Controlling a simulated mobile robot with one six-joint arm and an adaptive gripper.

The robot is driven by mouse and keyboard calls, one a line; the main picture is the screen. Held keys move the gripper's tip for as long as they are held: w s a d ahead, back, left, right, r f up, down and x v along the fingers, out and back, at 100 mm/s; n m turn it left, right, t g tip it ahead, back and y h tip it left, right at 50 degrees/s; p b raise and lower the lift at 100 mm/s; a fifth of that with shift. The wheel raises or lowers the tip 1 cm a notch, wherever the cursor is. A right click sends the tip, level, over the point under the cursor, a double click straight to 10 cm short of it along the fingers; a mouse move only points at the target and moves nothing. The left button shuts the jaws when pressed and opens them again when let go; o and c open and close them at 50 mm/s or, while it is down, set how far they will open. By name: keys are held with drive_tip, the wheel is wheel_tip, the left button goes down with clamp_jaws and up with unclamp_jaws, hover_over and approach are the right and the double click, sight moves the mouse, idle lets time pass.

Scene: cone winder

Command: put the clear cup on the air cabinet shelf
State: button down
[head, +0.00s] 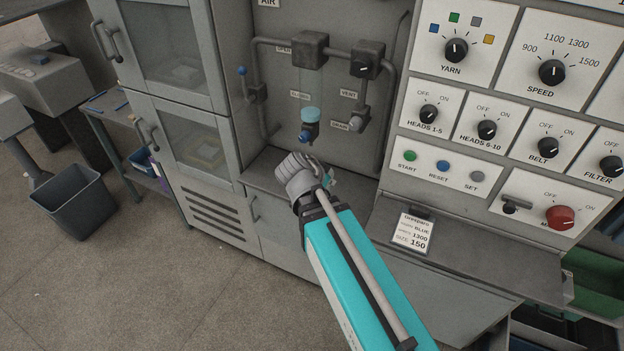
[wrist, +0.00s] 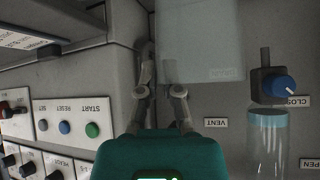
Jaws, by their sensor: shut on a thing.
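The clear cup (wrist: 200,38) is a pale see-through shape just beyond the fingertips in the wrist view. My gripper (wrist: 162,75) is shut on it, with its fingers a little apart. In the head view, my gripper (head: 324,172) is in front of the air cabinet, and its wrist hides most of the cup. The air cabinet shelf (head: 264,168) is the grey ledge below the pipes, close to the gripper. I cannot tell whether the cup touches the shelf.
A clear bowl with blue liquid (head: 312,114) hangs above the shelf, with a blue drain knob (head: 306,134) beneath; pipes surround it. The control panel (head: 445,160) and its ledge with a card (head: 412,232) stand right. Glass-door cabinets (head: 190,140) stand left.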

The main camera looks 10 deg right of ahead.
drive_tip(key=shift+d, duration=0.2)
drive_tip(key=shift+w+a+f, duration=0.1)
drive_tip(key=shift+w, duration=0.1)
drive_tip(key=w+a+f+m+g+h+b, duration=0.1)
drive_tip(key=w+a+f+m+b, duration=0.1)
drive_tip(key=w+a+f+b, duration=0.3)
drive_tip(key=w+a+f+m+g+b, duration=0.2)
drive_tip(key=w+a+f+b, duration=0.4)
drive_tip(key=a, duration=0.7)
drive_tip(key=shift+w+a+h, duration=0.35)
drive_tip(key=shift+w+h, duration=0.05)
drive_tip(key=shift+w, duration=0.8)
drive_tip(key=w+d, duration=0.1)
drive_tip(key=d, duration=0.3)
drive_tip(key=w+d, duration=0.1)
drive_tip(key=d, duration=0.4)
drive_tip(key=w+d, duration=0.1)
drive_tip(key=d, duration=0.3)
drive_tip(key=shift+w+d, duration=0.35)
drive_tip(key=shift+w, duration=0.05)
